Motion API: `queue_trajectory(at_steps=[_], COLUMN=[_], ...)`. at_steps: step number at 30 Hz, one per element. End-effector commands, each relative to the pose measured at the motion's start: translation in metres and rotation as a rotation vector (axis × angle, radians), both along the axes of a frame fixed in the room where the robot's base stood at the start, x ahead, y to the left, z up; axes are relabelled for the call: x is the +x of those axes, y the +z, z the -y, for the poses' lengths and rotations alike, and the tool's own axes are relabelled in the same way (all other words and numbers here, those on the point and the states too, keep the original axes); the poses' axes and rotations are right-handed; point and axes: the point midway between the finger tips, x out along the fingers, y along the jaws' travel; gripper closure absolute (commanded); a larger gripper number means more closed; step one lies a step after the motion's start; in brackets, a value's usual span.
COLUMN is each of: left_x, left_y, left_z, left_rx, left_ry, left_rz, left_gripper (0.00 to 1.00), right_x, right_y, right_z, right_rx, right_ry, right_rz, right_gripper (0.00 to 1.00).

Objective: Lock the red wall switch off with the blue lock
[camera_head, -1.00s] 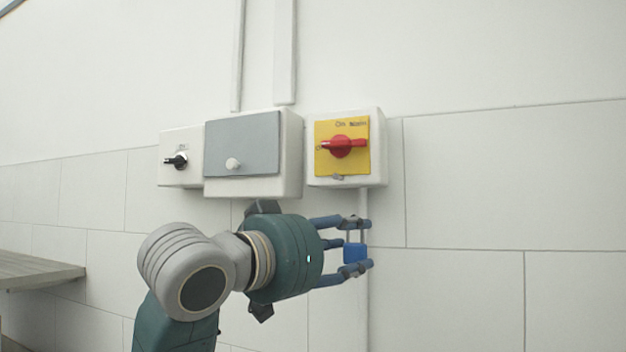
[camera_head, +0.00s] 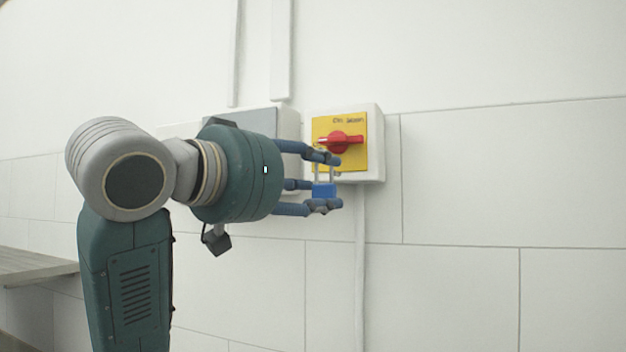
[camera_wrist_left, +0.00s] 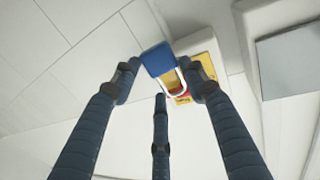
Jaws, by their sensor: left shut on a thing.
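The red switch (camera_head: 341,142) is a rotary knob on a yellow plate (camera_head: 360,160) in a white wall box. Its handle lies roughly horizontal. My left gripper (camera_head: 322,182) is shut on the blue lock (camera_head: 323,190), with the lock body down and its metal shackle pointing up. The gripper and lock are in front of the lower left of the yellow plate; whether the shackle touches the switch I cannot tell. In the left wrist view the blue lock (camera_wrist_left: 158,60) sits between the fingers, its shackle in front of the yellow plate (camera_wrist_left: 204,66). My right gripper is not in view.
A box with a grey cover (camera_head: 255,120) is left of the switch, partly hidden by my left gripper. A vertical conduit (camera_head: 360,260) runs down below the switch box. A wooden bench (camera_head: 35,267) is at the far left. The wall at right is clear.

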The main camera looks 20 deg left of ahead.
Motion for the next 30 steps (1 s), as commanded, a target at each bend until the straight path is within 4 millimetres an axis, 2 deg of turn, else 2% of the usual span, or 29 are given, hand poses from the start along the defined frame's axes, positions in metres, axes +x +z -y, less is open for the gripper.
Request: queue_trajectory(at_steps=[30], left_x=[0.057], left_y=[-0.009], left_z=[0.002], left_rx=[0.000], left_ry=[0.000], left_rz=[0.000], left_gripper=[0.86], right_x=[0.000], right_y=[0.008], right_z=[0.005], right_rx=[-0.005], right_ry=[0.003], right_rz=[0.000], right_gripper=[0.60])
